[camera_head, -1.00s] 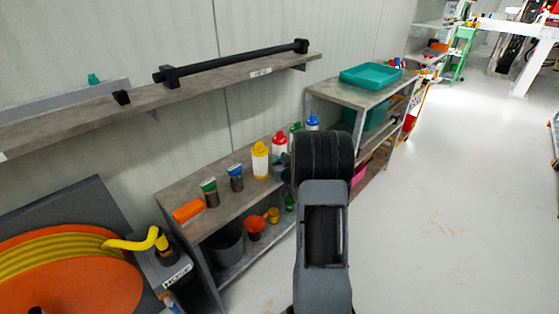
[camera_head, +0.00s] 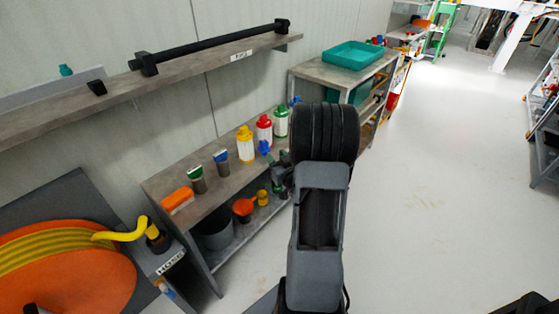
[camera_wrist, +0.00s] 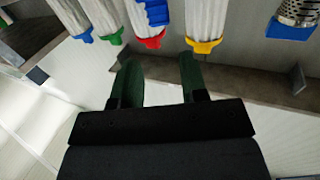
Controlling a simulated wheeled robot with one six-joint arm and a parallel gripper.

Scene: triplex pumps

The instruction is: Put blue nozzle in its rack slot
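A small blue stepped part, which looks like the blue nozzle (camera_wrist: 153,13), shows in the wrist view in front of the red-capped bottle (camera_wrist: 148,35). In the head view the blue nozzle (camera_head: 264,147) is beside the base of that bottle, on or just above the shelf top. My gripper (camera_wrist: 160,72) is open, its two dark green fingers apart with nothing between them. The nozzle lies beyond the fingertips, apart from them. In the head view my gripper (camera_head: 274,165) is partly hidden by my arm. I cannot make out the nozzle's rack slot.
Yellow-, red- and green-capped bottles (camera_head: 246,147) stand along the shelf unit (camera_head: 232,186). Two cylinders with green and blue tops (camera_head: 222,163) and an orange block (camera_head: 177,200) are further left. A wall shelf (camera_head: 120,98) holds a black bar. Open floor (camera_head: 440,180) is at right.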

